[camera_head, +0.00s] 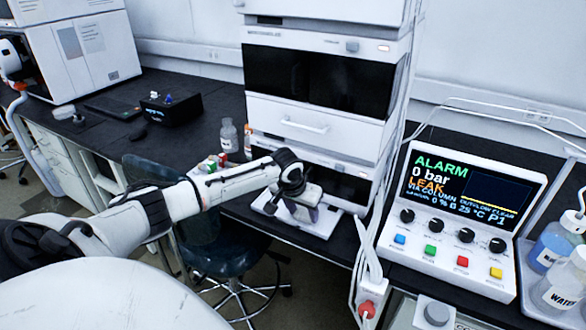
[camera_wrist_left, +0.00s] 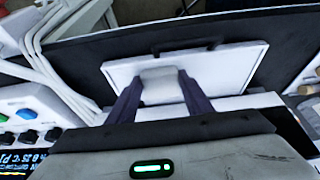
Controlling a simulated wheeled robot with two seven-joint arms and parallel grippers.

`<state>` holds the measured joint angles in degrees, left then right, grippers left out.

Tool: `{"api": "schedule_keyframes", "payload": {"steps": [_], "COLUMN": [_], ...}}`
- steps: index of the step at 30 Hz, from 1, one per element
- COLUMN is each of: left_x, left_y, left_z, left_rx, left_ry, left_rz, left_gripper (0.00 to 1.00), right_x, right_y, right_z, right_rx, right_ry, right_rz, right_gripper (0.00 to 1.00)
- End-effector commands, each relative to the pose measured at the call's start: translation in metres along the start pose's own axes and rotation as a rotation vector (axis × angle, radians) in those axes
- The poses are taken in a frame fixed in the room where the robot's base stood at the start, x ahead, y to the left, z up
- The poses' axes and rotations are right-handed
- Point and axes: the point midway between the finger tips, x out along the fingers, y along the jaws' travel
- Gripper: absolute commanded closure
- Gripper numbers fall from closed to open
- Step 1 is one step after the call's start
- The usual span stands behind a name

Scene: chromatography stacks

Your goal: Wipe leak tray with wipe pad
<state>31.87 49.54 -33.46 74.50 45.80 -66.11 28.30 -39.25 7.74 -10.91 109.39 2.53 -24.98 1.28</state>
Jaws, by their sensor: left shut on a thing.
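The leak tray (camera_head: 326,224) is a flat white tray sticking out at the foot of the instrument stack in the head view. It also shows in the left wrist view (camera_wrist_left: 228,72), as a pale panel with a dark rim piece at its far edge. My left gripper (camera_head: 302,212) is over the tray, fingers pointing down. In the left wrist view its dark fingers are shut on the wipe pad (camera_wrist_left: 160,86), a small whitish block. The pad lies over the tray; whether it touches the surface is hard to tell. My right gripper is not in view.
The white instrument stack (camera_head: 290,112) rises behind the tray. A control panel (camera_head: 463,215) at the right reads ALARM and LEAK. Cables (camera_head: 372,240) hang between them. Bottles (camera_head: 229,134) stand left of the stack. A dark stool (camera_head: 222,250) is below the bench edge.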

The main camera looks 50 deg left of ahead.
Motion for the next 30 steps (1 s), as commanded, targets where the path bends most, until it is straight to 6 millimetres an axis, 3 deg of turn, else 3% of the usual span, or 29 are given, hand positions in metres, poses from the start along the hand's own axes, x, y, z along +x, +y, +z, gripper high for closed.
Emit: {"api": "schedule_keyframes", "payload": {"steps": [2, 15, 17, 19, 30], "left_x": [0.005, 0.004, 0.001, -0.016, -0.044], "left_y": [0.001, -0.038, -0.035, -0.033, -0.025], "left_z": [0.003, -0.006, -0.009, -0.018, -0.033], "left_rx": [0.001, -0.003, 0.001, 0.006, 0.015], "left_ry": [0.0, -0.003, -0.001, 0.004, 0.002], "left_rz": [0.0, -0.002, 0.002, 0.002, 0.008], "left_gripper": [0.75, 0.75, 0.75, 0.75, 0.75], "right_x": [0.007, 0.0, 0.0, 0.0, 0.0], "right_y": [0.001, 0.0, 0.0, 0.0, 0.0], "right_z": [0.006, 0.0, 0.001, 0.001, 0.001], "right_rx": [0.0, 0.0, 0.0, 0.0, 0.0], "right_ry": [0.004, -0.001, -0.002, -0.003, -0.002], "right_rz": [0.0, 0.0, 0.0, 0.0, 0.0], "right_gripper": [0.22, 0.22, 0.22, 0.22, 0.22]}}
